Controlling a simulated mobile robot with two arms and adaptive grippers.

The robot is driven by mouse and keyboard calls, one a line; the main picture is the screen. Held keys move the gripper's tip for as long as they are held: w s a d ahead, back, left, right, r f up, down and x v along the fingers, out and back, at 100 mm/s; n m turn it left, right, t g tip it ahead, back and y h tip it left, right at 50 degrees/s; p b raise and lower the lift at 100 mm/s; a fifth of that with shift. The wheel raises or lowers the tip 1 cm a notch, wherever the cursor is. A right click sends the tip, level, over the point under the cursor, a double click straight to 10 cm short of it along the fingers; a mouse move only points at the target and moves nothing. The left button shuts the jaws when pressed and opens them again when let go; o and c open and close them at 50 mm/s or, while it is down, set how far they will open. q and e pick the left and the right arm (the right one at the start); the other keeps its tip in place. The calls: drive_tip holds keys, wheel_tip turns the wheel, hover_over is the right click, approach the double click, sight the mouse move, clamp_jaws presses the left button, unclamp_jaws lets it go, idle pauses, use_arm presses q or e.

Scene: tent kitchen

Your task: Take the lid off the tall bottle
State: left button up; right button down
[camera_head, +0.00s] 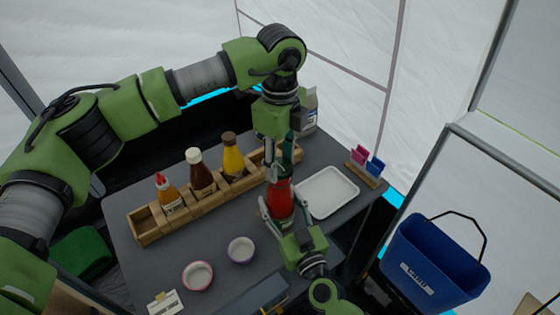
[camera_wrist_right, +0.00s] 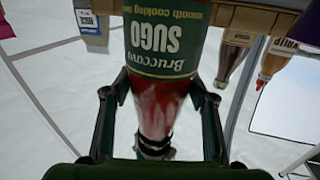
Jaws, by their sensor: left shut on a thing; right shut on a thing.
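The tall bottle (camera_head: 281,203), red with a green SUGO label, stands upright near the middle of the table. In the right wrist view the bottle (camera_wrist_right: 165,45) shows upside down, its red neck narrowing toward a dark band. My right gripper (camera_head: 281,215) comes in from the lower right and is shut on the bottle; its fingers (camera_wrist_right: 160,100) lie on both sides of it. My left gripper (camera_head: 283,163) points down from above and is shut at the top of the bottle, on the lid. The lid is largely hidden by the left fingers in the head view.
A wooden rack (camera_head: 145,226) with several sauce bottles stands left of the bottle. A white tray (camera_head: 327,192) lies right. Two small bowls, red-rimmed (camera_head: 197,275) and purple-rimmed (camera_head: 241,250), stand in front. A blue bin (camera_head: 437,262) is beyond the table.

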sight(280, 166)
use_arm(q)
drive_tip(key=shift+r, duration=2.05)
use_arm(e)
drive_tip(key=c, duration=0.8)
unclamp_jaws()
